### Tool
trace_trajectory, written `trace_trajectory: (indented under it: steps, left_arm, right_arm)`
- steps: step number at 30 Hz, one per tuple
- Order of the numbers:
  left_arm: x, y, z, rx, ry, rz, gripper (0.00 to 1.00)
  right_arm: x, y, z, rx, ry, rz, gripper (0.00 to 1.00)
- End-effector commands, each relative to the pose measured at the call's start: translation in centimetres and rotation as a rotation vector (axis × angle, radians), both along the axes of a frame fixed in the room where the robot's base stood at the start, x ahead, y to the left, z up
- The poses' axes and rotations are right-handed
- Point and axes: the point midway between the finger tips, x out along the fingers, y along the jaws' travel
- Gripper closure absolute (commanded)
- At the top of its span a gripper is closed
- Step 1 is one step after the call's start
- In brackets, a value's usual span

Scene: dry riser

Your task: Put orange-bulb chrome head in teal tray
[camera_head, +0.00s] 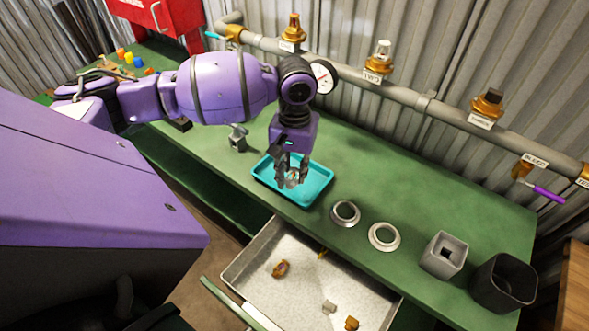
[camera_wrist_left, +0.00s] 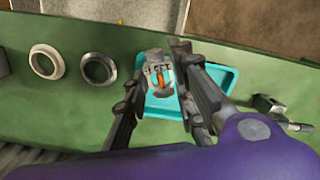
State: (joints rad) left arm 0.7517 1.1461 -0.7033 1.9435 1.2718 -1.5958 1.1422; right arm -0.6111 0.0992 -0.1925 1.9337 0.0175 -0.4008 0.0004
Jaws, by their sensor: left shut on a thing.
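My left gripper (camera_head: 292,178) is over the teal tray (camera_head: 262,179) on the green bench, fingers pointing down. It is shut on the chrome head (camera_head: 292,181), a small grey metal piece. In the left wrist view the chrome head (camera_wrist_left: 158,70) sits between the fingertips (camera_wrist_left: 162,68) and shows an orange bulb in its middle. The teal tray (camera_wrist_left: 217,75) lies behind it there. The head appears above or inside the tray; I cannot tell whether it touches the tray floor. My right gripper is not in view.
Two metal rings (camera_head: 345,213) (camera_head: 383,236) lie right of the tray. A grey block with a square hole (camera_head: 444,255) and a black bin (camera_head: 503,283) stand further right. An open drawer (camera_head: 300,284) holds several small parts. A pipe with valves (camera_head: 400,92) runs along the back.

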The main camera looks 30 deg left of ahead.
Motion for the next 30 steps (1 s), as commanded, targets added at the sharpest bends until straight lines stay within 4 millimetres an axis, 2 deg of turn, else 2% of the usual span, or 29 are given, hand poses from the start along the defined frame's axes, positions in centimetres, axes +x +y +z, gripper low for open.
trace_trajectory:
  steps: [1, 6, 12, 21, 27, 30]
  left_arm:
    - [1.1, 0.8, -0.9, 0.001, 0.004, 0.005, 1.0]
    - [4.5, 3.0, -3.1, 0.001, 0.005, 0.004, 1.0]
    - [6.8, 4.6, -6.6, 0.0, 0.004, 0.001, 1.0]
    - [8.2, 5.5, -8.3, 0.0, 0.001, -0.002, 1.0]
    - [8.1, 5.5, -11.1, 0.001, 0.001, -0.002, 1.0]
    - [8.2, 5.5, -11.2, 0.0, -0.002, -0.002, 1.0]
  right_arm:
    - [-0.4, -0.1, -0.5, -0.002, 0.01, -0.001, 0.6]
    - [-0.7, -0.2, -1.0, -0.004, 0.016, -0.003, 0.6]
    - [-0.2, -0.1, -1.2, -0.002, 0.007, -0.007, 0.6]
    - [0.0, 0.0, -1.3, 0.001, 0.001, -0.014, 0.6]
    - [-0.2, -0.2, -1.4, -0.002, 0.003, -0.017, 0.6]
    - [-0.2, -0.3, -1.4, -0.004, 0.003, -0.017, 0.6]
